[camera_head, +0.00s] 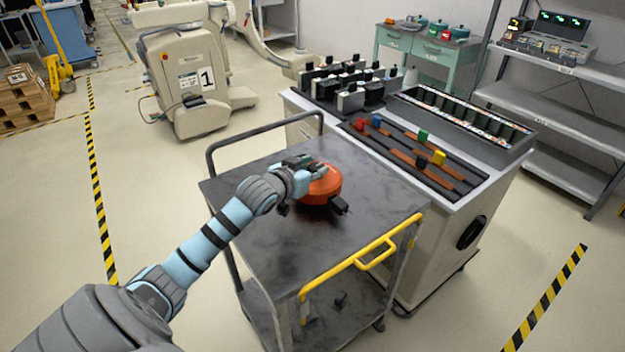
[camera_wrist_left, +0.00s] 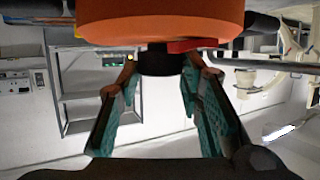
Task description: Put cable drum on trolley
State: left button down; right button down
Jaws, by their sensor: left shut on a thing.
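The cable drum (camera_head: 326,188) is an orange-red round body with black parts. It is over the dark top of the trolley (camera_head: 262,232), near the middle; I cannot tell whether it rests on the top or hangs just above it. My left gripper (camera_head: 308,172) is at the drum's upper left side, shut on it. In the left wrist view the drum's orange side (camera_wrist_left: 160,22) fills the top, and a black part of it (camera_wrist_left: 158,62) sits between the teal finger pads. The gripper hides part of the drum. My right gripper is not in view.
The trolley has a yellow handle (camera_head: 362,262) at the front right and a dark rail behind. A cabinet (camera_head: 455,215) with racks and coloured blocks stands close on the right. Shelves (camera_head: 565,125) stand farther right. The floor at left is open, with a striped line.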

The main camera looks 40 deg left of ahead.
pick_arm(q)
notch_tip(320, 180, down, 2)
jog(key=shift+s+f, duration=0.1)
jog(key=c, duration=1.1)
grip_release()
jog(key=p+v, duration=0.4)
jog(key=v, duration=0.8)
jog(key=shift+p, duration=0.3)
